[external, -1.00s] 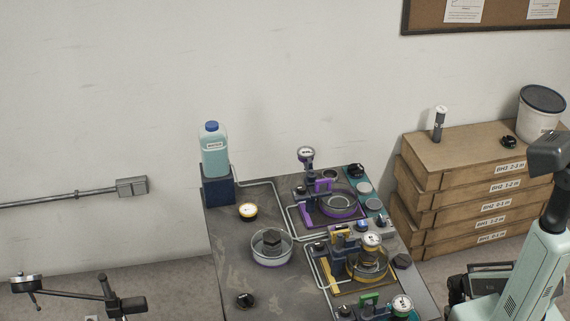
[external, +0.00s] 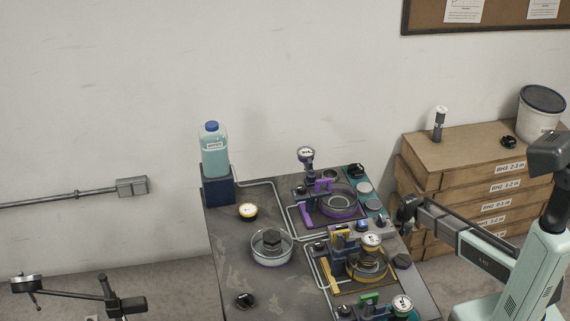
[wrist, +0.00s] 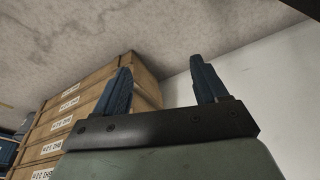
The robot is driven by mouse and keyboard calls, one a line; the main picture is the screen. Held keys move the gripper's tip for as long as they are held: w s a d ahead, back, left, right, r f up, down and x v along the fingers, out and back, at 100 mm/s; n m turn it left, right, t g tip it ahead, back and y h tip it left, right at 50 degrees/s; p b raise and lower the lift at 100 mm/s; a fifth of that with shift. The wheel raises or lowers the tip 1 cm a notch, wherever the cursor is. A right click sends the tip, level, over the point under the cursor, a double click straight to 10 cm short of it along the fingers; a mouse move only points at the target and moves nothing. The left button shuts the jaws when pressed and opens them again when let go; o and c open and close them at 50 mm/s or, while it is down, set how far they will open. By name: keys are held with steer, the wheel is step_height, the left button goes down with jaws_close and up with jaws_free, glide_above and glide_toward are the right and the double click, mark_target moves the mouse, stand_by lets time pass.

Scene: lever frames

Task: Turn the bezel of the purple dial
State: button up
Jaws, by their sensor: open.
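The purple station (external: 305,213) stands at the back right of the bench in the external view, with a purple lever and a purple-ringed glass dish (external: 340,204). A small round dial (external: 306,154) with a pale face stands on a dark post at its back left. I take it as the purple dial; its bezel is too small to read. My gripper (wrist: 160,64) is open and empty in the wrist view, its two blue fingers apart. In the external view my arm's dark end is right of the bench, apart from the dial; the fingers are not clear there.
A yellow station (external: 333,278) with its own dial (external: 372,240) stands in front of the purple one. A green station (external: 369,300) is nearer still. A blue-capped bottle (external: 213,150) stands at the back left. Stacked wooden boxes (external: 480,190) are right of the bench.

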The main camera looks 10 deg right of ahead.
steer(key=w+a+r+m+t, duration=0.1)
steer(key=w+a+r+t, duration=0.1)
steer(key=w+a+r, duration=0.4)
steer(key=w+a+r+t+y, duration=0.1)
steer(key=w+r, duration=0.8)
steer(key=r, duration=0.1)
steer(key=w+a+r+m+t, duration=0.1)
steer(key=w+a+r+t, duration=0.1)
steer(key=w+a+r, duration=0.4)
step_height(320, 180, up, 45)
steer(key=m+g+y, duration=0.4)
steer(key=m+g, duration=0.4)
steer(key=m, duration=0.2)
glide_above(306, 151)
steer(key=d, duration=0.6)
steer(key=x, duration=1.3)
steer(key=shift+w+d+f, duration=0.1)
steer(key=shift+w+d, duration=0.05)
steer(key=shift+w, duration=0.15)
steer(key=c, duration=0.8)
